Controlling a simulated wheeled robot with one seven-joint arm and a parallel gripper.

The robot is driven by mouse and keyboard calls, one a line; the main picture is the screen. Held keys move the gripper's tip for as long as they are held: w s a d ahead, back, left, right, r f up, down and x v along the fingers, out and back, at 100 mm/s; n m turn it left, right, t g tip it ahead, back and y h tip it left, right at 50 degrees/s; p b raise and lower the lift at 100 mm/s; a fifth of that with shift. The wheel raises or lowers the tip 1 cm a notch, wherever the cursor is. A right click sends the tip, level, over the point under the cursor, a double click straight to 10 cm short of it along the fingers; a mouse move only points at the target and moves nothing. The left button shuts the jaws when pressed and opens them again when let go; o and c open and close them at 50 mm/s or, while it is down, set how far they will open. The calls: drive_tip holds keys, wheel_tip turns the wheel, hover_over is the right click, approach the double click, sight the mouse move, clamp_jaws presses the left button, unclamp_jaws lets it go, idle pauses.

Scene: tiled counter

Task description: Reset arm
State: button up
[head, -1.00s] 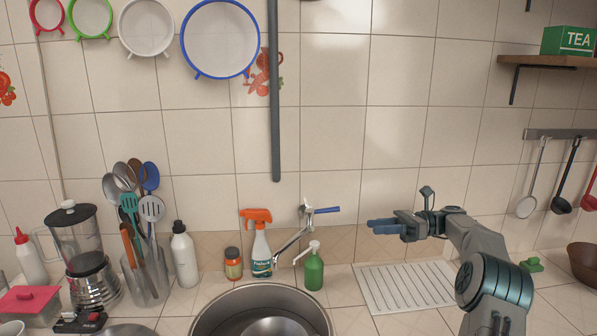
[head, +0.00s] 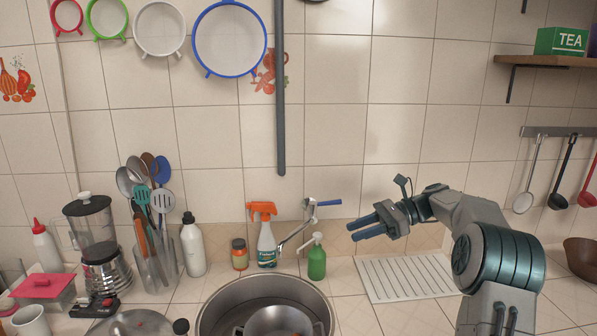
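My gripper (head: 362,229) is in the head view, right of centre, in the air in front of the tiled wall. Its two blue-grey fingers point left and are spread apart, with nothing between them. In the picture it is above the white ribbed drainboard (head: 408,279) and to the right of the faucet (head: 308,217). My arm comes in from the lower right.
A round sink (head: 213,311) with a metal pot (head: 277,323) lies at the bottom centre. Behind it stand a green soap bottle (head: 317,260), an orange spray bottle (head: 266,238) and a jar (head: 239,254). A blender (head: 98,243) and utensil holder (head: 157,267) stand left.

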drive_tip(key=s+a+n+t+h, duration=0.1)
drive_tip(key=s+a+n+h, duration=0.25)
drive_tip(key=s, duration=0.45)
drive_tip(key=s+a+n+h, duration=0.2)
drive_tip(key=s+n+h, duration=0.15)
drive_tip(key=s, duration=0.45)
drive_tip(key=s+d+f+n+t+h, duration=0.2)
drive_tip(key=s+n, duration=0.3)
drive_tip(key=s, duration=0.4)
drive_tip(key=s+d+f+n+t+h, duration=0.2)
drive_tip(key=s+d+f+n+h, duration=0.1)
drive_tip(key=s, duration=0.6)
drive_tip(key=shift+s+d+f+n+h, duration=0.15)
drive_tip(key=shift+s+f+n+h, duration=0.15)
drive_tip(key=shift+f+n+h, duration=0.6)
